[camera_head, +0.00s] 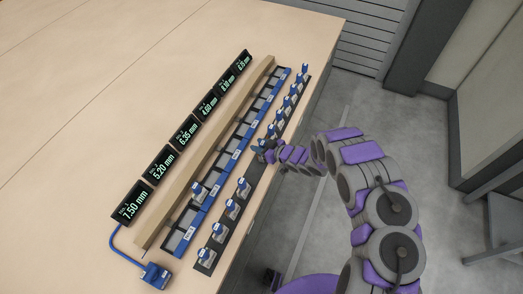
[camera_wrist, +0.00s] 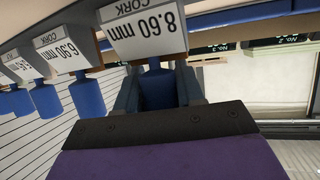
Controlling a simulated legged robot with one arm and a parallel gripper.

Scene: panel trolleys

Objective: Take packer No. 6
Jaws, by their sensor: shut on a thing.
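A row of packers with blue handles and white labels stands on a dark strip (camera_head: 229,232) along the table's right edge, near ones (camera_head: 217,232) and far ones (camera_head: 287,102). My gripper (camera_head: 262,151) is at the middle of this row. In the wrist view my gripper (camera_wrist: 157,90) is shut around the blue handle of a packer (camera_wrist: 149,37), whose upside-down label reads 8.60 mm CORK. Beside it is a packer marked 6.90 mm (camera_wrist: 63,57). I cannot read any packer's number in the head view.
A blue-edged slotted rack (camera_head: 235,146) runs beside the strip, with one packer (camera_head: 197,190) in a near slot. Behind it are a wooden bar (camera_head: 205,153) and several displays, the nearest reading 7.50 mm (camera_head: 132,203). A blue device (camera_head: 156,275) sits at the near end. The table's left is clear.

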